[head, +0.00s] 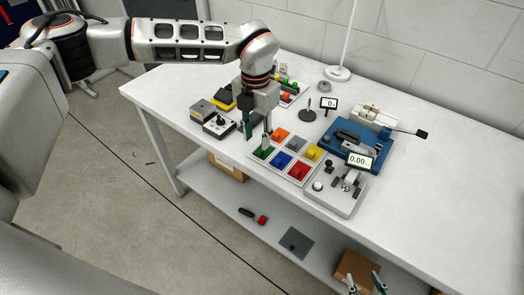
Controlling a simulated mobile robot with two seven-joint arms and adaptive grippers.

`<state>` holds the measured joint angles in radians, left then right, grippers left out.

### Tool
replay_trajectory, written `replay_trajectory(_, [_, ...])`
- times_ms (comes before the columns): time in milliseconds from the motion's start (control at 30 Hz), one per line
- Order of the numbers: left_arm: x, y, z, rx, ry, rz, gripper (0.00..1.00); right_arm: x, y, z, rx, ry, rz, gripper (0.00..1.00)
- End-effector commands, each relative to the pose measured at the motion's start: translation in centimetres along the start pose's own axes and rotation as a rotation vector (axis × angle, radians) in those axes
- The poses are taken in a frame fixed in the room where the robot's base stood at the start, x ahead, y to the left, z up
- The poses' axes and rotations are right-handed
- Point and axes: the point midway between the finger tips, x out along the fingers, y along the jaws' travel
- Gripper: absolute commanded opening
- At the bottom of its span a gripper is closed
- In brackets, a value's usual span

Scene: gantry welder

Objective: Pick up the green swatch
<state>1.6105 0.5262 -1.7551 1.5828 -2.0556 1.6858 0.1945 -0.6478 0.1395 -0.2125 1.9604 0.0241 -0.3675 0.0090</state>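The green swatch (260,154) lies in the left front compartment of a white tray (299,184) on the table.
The tray also holds orange, grey, yellow, blue and red swatches. A grey device with a display (338,190) stands right of the tray, a blue machine (352,146) behind it. A joystick box (219,126) stands to the left. The table's right end is clear.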

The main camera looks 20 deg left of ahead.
Motion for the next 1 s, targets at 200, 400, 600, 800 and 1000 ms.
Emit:
replay_trajectory(200, [2.8,-0.3,0.2,0.002,0.002,-0.002,0.33,-0.3,0.1,-0.6,0.000,0.002,0.000,0.40])
replay_trajectory(400, [5.0,-0.4,0.3,0.002,-0.001,-0.002,0.33,-0.4,0.1,-0.7,0.000,0.002,0.001,0.40])
replay_trajectory(600, [5.3,-0.4,0.3,0.002,-0.001,-0.002,0.33,-0.4,0.1,-0.7,0.000,0.002,0.000,0.40])
replay_trajectory(800, [5.2,-0.4,0.3,0.003,-0.001,-0.002,0.03,-0.4,0.1,-0.7,0.000,0.003,0.001,0.40])
replay_trajectory(1000, [5.2,-0.4,0.3,0.003,-0.001,-0.003,0.03,-0.4,0.1,-0.7,0.000,0.003,0.001,0.40])
